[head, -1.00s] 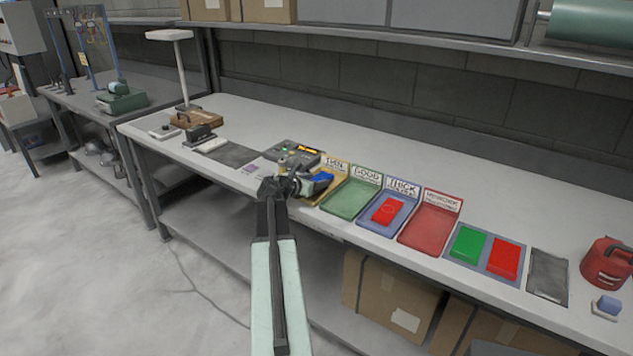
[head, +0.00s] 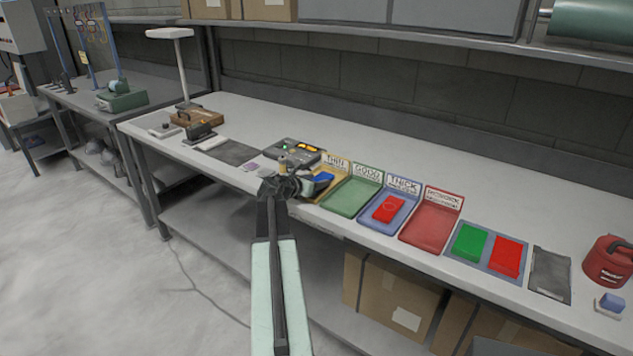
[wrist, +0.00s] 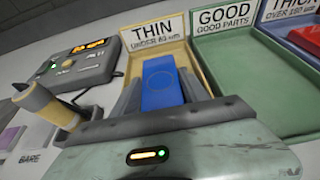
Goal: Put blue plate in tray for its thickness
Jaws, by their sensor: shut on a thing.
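The blue plate (wrist: 162,85) is between the two fingers of my gripper (wrist: 160,96), which is shut on it. In the head view the blue plate (head: 323,178) shows just past my gripper (head: 314,183). The plate is at the yellow tray (wrist: 188,60) labelled THIN, in front of its sign; in the head view this tray (head: 341,178) is the leftmost of the row. Whether the plate touches the tray floor cannot be told. My gripper hides the near part of the tray.
Right of it stand the green GOOD tray (head: 349,197), the blue THICK tray (head: 402,209) with a red plate (head: 389,209), and a red tray (head: 428,228). A gauge (head: 293,151) with a lit display is close on the left, with a tan-handled tool (wrist: 45,103) beside it.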

